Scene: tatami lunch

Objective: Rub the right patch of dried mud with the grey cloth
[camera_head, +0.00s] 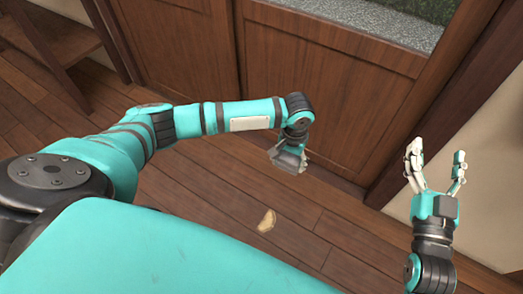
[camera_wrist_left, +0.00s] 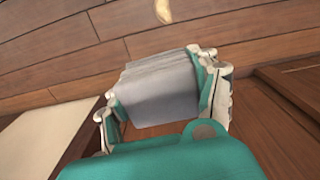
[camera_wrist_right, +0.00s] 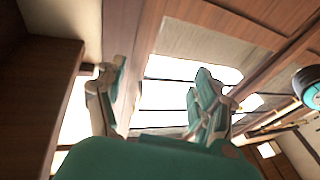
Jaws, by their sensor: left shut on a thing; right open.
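My left gripper (camera_head: 293,150) is shut on the grey cloth (camera_head: 286,161), above the wooden floor near the cabinet doors. The folded cloth also shows between the fingers in the left wrist view (camera_wrist_left: 158,92). A tan patch of dried mud (camera_head: 267,221) lies on the floor, below and a little left of the cloth in the head view. It also shows at the top edge of the left wrist view (camera_wrist_left: 163,10), apart from the cloth. I see only one patch and cannot tell whether it is the right one. My right gripper (camera_head: 437,157) is open and empty, raised at the right.
Wooden door panels (camera_head: 320,95) stand behind the left gripper, with a wooden post (camera_head: 425,110) to their right. A wooden shelf or stool (camera_head: 60,40) is at the upper left. The plank floor (camera_head: 330,225) around the mud looks clear.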

